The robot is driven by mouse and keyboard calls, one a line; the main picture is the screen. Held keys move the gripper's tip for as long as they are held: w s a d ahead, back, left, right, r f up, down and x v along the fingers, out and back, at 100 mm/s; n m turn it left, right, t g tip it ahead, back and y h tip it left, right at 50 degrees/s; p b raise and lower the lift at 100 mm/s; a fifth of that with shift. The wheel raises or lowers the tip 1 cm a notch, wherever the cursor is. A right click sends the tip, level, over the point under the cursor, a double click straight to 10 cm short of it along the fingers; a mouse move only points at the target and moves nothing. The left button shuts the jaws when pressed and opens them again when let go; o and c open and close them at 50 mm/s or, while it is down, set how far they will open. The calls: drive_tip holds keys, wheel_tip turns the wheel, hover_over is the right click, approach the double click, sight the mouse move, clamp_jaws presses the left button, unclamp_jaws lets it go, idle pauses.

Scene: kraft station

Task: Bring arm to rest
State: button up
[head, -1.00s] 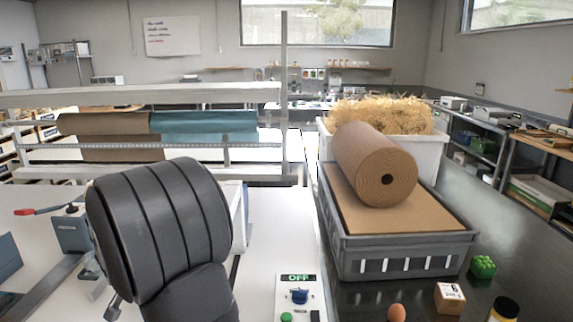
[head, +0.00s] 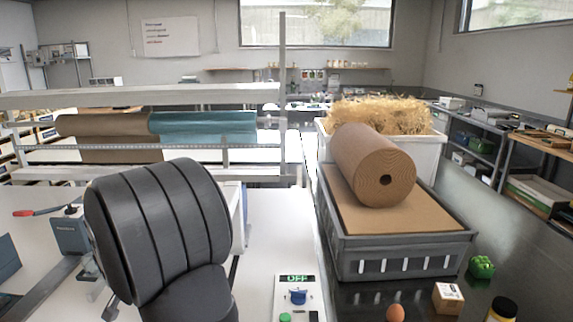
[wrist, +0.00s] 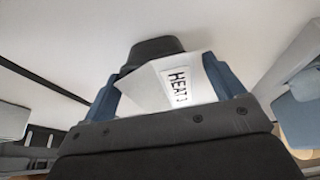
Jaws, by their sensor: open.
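My gripper (wrist: 164,78) shows in the wrist view, with its two blue fingers spread apart. Between and beyond the fingers is a white surface with a label (wrist: 181,88) reading "HEAT" and a partly cut-off character. I cannot tell how far it is from the fingers. A dark rounded part (wrist: 156,46) shows behind it. In the head view my dark, ribbed arm link fills the lower left, and my gripper is hidden.
A grey crate (head: 400,268) with a brown roll (head: 375,165) stands right of my arm. Before it are a control box (head: 297,298) reading "OFF", an egg (head: 395,313), a small carton (head: 448,298) and a green object (head: 481,266). A roll rack (head: 284,100) stands behind.

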drive_tip(key=v, duration=1.2)
drive_tip(key=x, duration=1.2)
drive_tip(key=shift+f, duration=0.25)
wheel_tip(320, 180, up, 10)
drive_tip(key=w+a+r+n, duration=0.1)
drive_tip(key=w+a+r, duration=0.15)
drive_tip(key=r, duration=0.45)
drive_tip(key=w+a+r, duration=0.1)
drive_tip(key=w+r, duration=0.2)
drive_tip(key=r, duration=0.5)
drive_tip(key=shift+m, duration=0.7)
drive_tip(key=w+d+r, duration=0.1)
drive_tip(key=w+d, duration=0.2)
drive_tip(key=d, duration=0.3)
drive_tip(key=w+d+r, duration=0.1)
drive_tip(key=w+d, duration=0.2)
drive_tip(key=d, duration=0.4)
drive_tip(key=w+d+r, duration=0.2)
drive_tip(key=w+d, duration=0.1)
drive_tip(key=d, duration=0.3)
drive_tip(key=shift+w+d, duration=0.2)
drive_tip(key=w+d+r+m+h, duration=0.1)
drive_tip(key=w+d+m, duration=0.1)
drive_tip(key=d, duration=2)
drive_tip(key=shift+w+d+r+m, duration=0.15)
drive_tip(key=shift+w+r+m, duration=0.05)
drive_tip(key=shift+m, duration=0.1)
drive_tip(key=shift+o, duration=1.4)
